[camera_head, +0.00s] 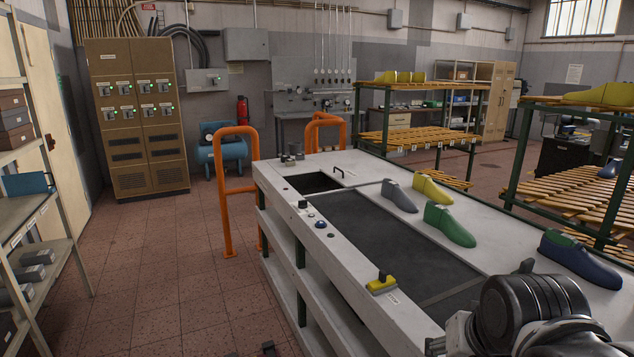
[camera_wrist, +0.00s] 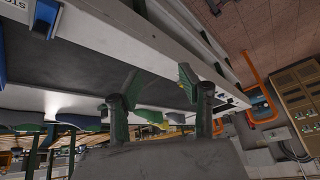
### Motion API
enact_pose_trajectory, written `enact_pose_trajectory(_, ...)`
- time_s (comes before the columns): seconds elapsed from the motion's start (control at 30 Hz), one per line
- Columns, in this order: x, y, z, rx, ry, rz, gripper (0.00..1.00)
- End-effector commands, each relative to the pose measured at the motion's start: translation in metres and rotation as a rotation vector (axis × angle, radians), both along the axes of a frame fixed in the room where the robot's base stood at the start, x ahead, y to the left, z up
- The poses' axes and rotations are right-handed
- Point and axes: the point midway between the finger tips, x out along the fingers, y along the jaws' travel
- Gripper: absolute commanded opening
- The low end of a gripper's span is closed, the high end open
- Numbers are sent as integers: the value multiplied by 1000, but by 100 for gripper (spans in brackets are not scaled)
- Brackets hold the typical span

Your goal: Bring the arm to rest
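My arm (camera_head: 535,310) shows at the lower right of the head view as a dark, rounded link over the bench's near right end. My gripper is out of the head view. In the wrist view my gripper (camera_wrist: 159,82) has its two greenish fingertips spread well apart, with nothing held between them. The wrist picture is turned over, with the bench top above the fingers and the shelves and lasts low down. On the bench (camera_head: 290,180) stand a grey last (camera_head: 399,196), a yellow last (camera_head: 432,189), a green last (camera_head: 449,226) and a blue last with a green top (camera_head: 579,260).
Orange guard rails (camera_head: 228,190) stand at the bench's far end. Racks with slatted shelves (camera_head: 570,195) stand behind the bench. The floor at left is clear.

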Motion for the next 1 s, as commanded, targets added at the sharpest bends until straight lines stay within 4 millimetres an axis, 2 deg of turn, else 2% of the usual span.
enact_pose_trajectory(0.03,-5,12,3,-21,-21,65,38)
enact_pose_trajectory(0.1,-9,24,6,-48,-48,139,38)
enact_pose_trajectory(0.2,-13,36,8,-77,-76,215,38)
enact_pose_trajectory(0.33,-15,42,9,-95,-93,261,38)
enact_pose_trajectory(0.47,-15,43,1,-99,-97,269,38)
enact_pose_trajectory(0.67,-15,43,-33,-97,-96,266,38)
enact_pose_trajectory(1.0,-15,43,-117,-97,-95,265,38)
